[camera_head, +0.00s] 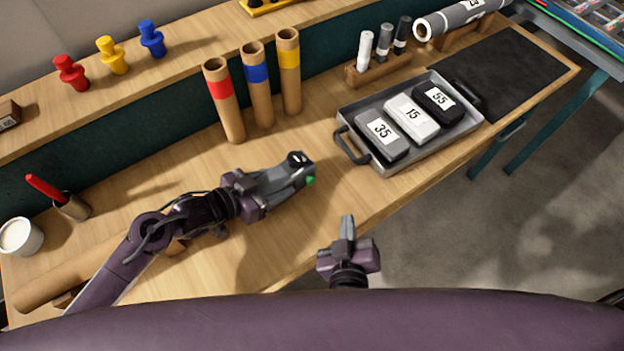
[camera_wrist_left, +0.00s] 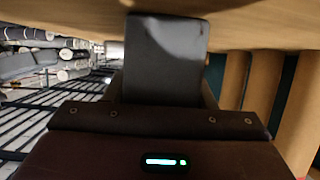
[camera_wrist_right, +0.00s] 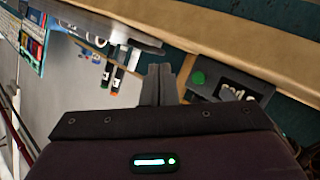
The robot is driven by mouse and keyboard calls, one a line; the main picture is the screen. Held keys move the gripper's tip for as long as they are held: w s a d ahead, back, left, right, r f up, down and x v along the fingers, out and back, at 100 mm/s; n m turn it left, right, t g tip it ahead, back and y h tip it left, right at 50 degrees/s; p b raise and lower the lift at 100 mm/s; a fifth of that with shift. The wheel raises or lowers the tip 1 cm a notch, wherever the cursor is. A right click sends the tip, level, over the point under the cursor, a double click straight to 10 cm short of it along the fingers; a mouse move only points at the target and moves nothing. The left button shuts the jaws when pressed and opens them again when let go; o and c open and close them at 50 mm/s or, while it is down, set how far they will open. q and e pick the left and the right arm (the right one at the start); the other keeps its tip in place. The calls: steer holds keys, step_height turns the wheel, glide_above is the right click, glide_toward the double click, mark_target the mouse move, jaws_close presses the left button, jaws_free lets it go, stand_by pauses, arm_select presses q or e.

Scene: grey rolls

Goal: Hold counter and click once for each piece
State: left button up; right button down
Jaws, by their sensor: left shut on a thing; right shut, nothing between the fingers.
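My left gripper (camera_head: 290,176) is shut on a small dark counter (camera_head: 298,158) with a green button (camera_head: 311,181), held over the middle of the bench. The button also shows in the right wrist view (camera_wrist_right: 198,77), beside dark grey casing with partly readable light lettering. In the left wrist view my fingers hide most of what they hold. My right gripper (camera_head: 347,226) is shut and empty near the bench's front edge, to the right of the counter and apart from it. Which things are the pieces is not clear.
A grey tray (camera_head: 345,130) holds blocks marked 35, 15 and 55. Three banded tubes (camera_head: 258,85) stand behind the left gripper. Red, yellow and blue pegs (camera_head: 112,56) stand on the back shelf. A white cup (camera_head: 20,237) is at far left.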

steer(key=shift+w, duration=0.15)
steer(key=shift+w+a, duration=0.85)
steer(key=shift+w, duration=0.3)
steer(key=shift+w+a, duration=0.9)
steer(key=shift+w, duration=0.25)
steer(key=shift+w+a, duration=0.85)
steer(key=shift+w, duration=0.3)
steer(key=shift+w, duration=0.1)
steer(key=shift+w+a, duration=0.25)
steer(key=shift+w+a, duration=0.3)
steer(key=shift+w, duration=0.15)
stand_by(0.3)
steer(key=shift+s, duration=0.1)
stand_by(0.4)
steer(key=shift+s+d, duration=0.6)
steer(key=shift+s, duration=0.1)
steer(key=shift+s, duration=0.1)
steer(key=shift+s+d, duration=0.75)
steer(key=shift+s, duration=0.25)
steer(key=shift+s+d, duration=0.7)
steer(key=shift+s, duration=0.25)
